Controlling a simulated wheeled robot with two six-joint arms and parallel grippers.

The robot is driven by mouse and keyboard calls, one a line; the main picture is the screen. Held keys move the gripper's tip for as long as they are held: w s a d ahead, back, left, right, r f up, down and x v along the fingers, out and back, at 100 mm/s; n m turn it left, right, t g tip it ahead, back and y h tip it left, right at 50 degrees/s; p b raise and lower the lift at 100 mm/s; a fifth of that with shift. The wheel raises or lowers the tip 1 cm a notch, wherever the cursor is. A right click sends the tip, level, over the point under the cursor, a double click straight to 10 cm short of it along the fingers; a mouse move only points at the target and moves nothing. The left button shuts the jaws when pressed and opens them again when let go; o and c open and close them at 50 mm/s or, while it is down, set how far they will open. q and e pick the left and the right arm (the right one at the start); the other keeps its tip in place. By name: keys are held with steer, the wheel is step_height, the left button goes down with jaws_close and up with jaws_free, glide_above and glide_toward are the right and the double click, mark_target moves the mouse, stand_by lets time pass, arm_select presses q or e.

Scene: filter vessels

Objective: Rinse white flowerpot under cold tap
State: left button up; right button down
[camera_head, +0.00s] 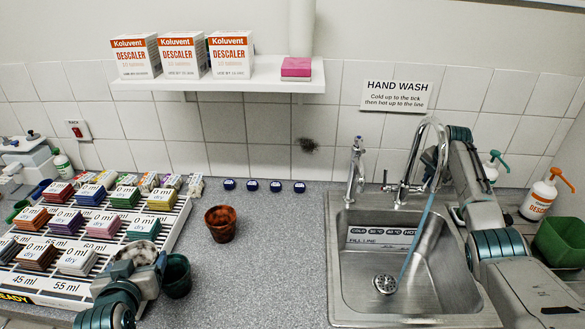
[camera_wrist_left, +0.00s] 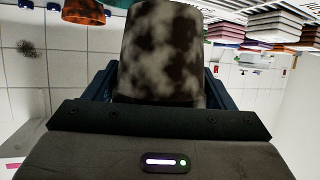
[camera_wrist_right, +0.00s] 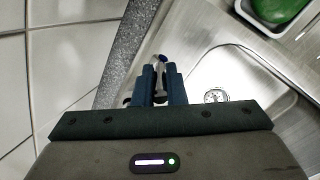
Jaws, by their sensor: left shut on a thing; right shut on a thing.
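The white flowerpot (camera_wrist_left: 165,50) is blotched with dark brown dirt. My left gripper (camera_head: 132,272) is shut on it and holds the pot (camera_head: 140,252) above the counter by the rack, well left of the sink. My right gripper (camera_wrist_right: 158,88) is shut on a slim metal part with a blue tip (camera_wrist_right: 161,58), which looks like a tap lever. In the head view my right arm reaches behind the tall tap (camera_head: 438,145), and its fingertips are not clear. A thin bluish stream (camera_head: 417,230) runs from the spout towards the drain of the steel sink (camera_head: 345,285).
A terracotta pot (camera_head: 220,224) and a dark green pot (camera_head: 177,276) stand on the grey counter (camera_head: 270,260). A rack (camera_head: 170,225) of coloured sponge stacks is at left. Descaler boxes (camera_head: 183,56) stand on the shelf. A smaller tap (camera_head: 356,170) is at the sink's back left.

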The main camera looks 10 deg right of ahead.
arm_select(q)
steer(key=shift+s+d+r, duration=0.35)
steer(key=shift+s+d, duration=0.05)
steer(key=shift+s, duration=0.1)
arm_select(e)
steer(key=shift+s+t, duration=0.15)
steer(key=shift+t, duration=0.25)
arm_select(q)
steer(key=shift+w+a+f, duration=0.1)
steer(key=shift+w+a, duration=0.05)
steer(key=shift+w, duration=0.05)
arm_select(e)
steer(key=c, duration=1.5)
jaws_free()
arm_select(q)
steer(key=shift+s, duration=0.1)
arm_select(e)
steer(key=shift+o, duration=0.2)
arm_select(q)
steer(key=shift+r+p, duration=0.5)
steer(key=shift+p, duration=0.05)
arm_select(e)
steer(key=shift+r, duration=0.4)
arm_select(q)
step_height(320, 180, up, 9)
steer(key=p, duration=0.9)
arm_select(e)
steer(key=v, duration=1.1)
